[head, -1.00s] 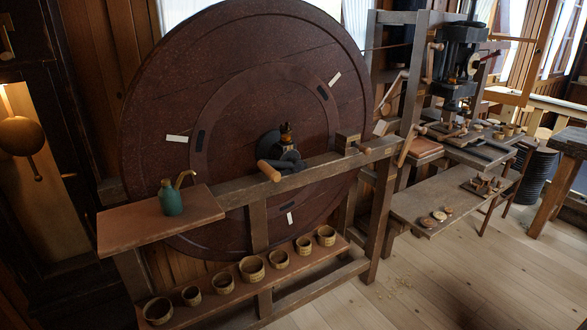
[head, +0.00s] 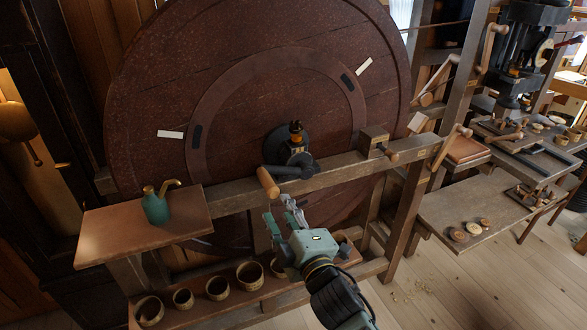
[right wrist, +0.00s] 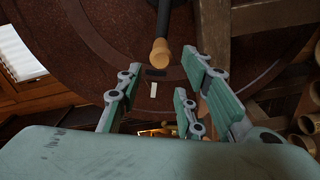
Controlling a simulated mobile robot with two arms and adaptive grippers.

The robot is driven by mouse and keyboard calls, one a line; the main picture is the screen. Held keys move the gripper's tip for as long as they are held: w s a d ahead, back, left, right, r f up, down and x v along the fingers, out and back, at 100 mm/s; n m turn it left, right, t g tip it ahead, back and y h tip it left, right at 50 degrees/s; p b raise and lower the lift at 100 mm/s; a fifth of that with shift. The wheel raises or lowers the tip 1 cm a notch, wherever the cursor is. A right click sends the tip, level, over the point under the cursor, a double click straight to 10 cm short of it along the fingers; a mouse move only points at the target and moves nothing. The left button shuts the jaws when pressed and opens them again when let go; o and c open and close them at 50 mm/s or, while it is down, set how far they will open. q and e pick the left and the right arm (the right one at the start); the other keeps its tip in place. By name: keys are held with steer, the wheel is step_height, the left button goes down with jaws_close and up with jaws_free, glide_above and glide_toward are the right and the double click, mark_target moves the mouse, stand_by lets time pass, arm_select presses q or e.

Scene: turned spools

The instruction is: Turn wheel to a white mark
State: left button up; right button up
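The big dark red wheel (head: 150,80) stands upright behind a wooden frame. White marks show on it at the left (head: 170,134) and upper right (head: 364,66); another white mark (right wrist: 153,90) shows in the right wrist view. A crank with a light wooden handle (head: 268,183) sits at the wheel's hub; the handle also shows in the right wrist view (right wrist: 160,52). My right gripper (head: 279,206) is just below the handle, apart from it. Its fingers are spread, open and empty, pointing up toward the handle (right wrist: 160,75). My left gripper is out of view.
A wooden beam (head: 345,160) crosses before the wheel, with a small block (head: 373,142) on it. A green oil can (head: 156,208) stands on the left shelf (head: 100,235). Several small tubs (head: 217,288) line the low shelf.

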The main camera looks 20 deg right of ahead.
mark_target(276, 198)
steer(key=w, duration=0.2)
steer(key=shift+w+f+b, duration=0.1)
steer(key=shift+w+b, duration=0.25)
steer(key=shift+w, duration=0.05)
steer(key=w, duration=0.2)
steer(key=shift+w+b, duration=0.3)
steer(key=shift+b, duration=0.05)
steer(key=shift+w+a+b, duration=0.1)
steer(key=shift+w+b, duration=0.2)
steer(key=shift+w, duration=0.45)
arm_select(q)
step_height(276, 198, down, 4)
steer(key=b, duration=0.2)
arm_select(e)
steer(key=w, duration=0.4)
steer(key=shift+w+f, duration=0.1)
arm_select(q)
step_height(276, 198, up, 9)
steer(key=p, duration=0.8)
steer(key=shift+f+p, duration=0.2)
steer(key=shift+p, duration=0.15)
arm_select(e)
steer(key=d+r+m, duration=0.7)
steer(key=r+m, duration=0.1)
steer(key=shift+w+r+m, duration=0.2)
steer(key=shift+r+m, duration=0.05)
steer(key=shift+m, duration=0.05)
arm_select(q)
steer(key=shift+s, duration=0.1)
